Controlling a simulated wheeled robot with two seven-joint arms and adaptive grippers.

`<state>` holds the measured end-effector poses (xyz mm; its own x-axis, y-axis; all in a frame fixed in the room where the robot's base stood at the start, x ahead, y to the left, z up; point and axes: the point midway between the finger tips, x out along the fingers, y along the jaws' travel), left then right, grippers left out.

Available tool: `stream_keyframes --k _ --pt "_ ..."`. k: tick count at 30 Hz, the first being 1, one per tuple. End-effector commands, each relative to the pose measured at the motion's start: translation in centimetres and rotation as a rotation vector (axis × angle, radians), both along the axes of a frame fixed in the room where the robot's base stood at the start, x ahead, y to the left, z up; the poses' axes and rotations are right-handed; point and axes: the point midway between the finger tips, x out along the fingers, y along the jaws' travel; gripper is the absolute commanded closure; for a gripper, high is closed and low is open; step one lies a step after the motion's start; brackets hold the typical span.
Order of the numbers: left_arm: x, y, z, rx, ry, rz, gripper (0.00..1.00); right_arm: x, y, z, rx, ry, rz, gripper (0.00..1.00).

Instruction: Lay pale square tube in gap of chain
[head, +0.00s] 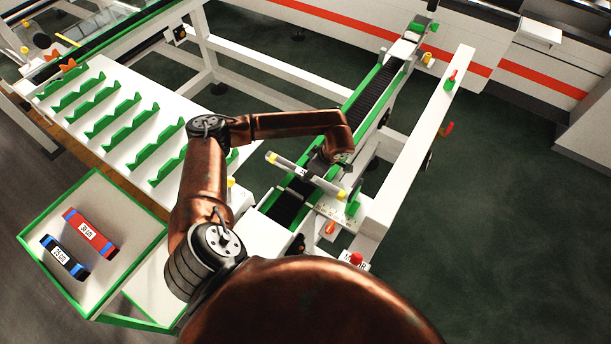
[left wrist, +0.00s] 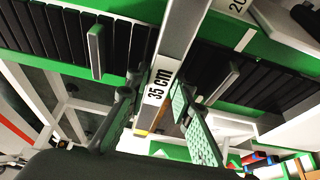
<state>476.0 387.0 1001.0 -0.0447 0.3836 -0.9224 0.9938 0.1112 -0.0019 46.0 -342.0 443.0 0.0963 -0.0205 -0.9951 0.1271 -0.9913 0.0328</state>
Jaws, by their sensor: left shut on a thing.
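The pale square tube (head: 286,164) with yellow ends is held crosswise over the lower part of the black chain (head: 371,98), which runs between green side rails. In the left wrist view the tube (left wrist: 182,35) carries a "35 cm" label and crosses the chain's dark slats (left wrist: 55,30). My left gripper (head: 322,168) is shut on the tube near its middle; its two fingers (left wrist: 153,100) flank it. Grey upright lugs (left wrist: 96,52) stand on the chain on either side of the tube. I cannot tell whether the tube touches the chain. My right gripper is not in view.
A white table with green notched racks (head: 122,128) stands at left. A green-edged tray (head: 128,218) holds a red block (head: 90,233) and a black block (head: 64,257). A white beam (head: 420,135) with a red knob (head: 356,259) near its front end runs right of the chain.

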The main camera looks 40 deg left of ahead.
Motion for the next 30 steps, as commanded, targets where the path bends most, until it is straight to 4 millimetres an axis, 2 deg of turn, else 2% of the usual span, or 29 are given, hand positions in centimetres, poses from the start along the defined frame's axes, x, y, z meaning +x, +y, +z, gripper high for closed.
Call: stream_keyframes --k 25,26,30 --pt "0.03 -0.08 -0.32 0.000 -0.001 0.000 1.00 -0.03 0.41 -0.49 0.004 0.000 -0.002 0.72" --pt "0.03 -0.08 -0.32 0.000 -0.001 0.000 0.77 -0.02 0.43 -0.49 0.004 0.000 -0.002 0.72" --pt "0.03 -0.08 -0.33 0.000 -0.001 0.001 0.67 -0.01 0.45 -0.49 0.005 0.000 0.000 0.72"
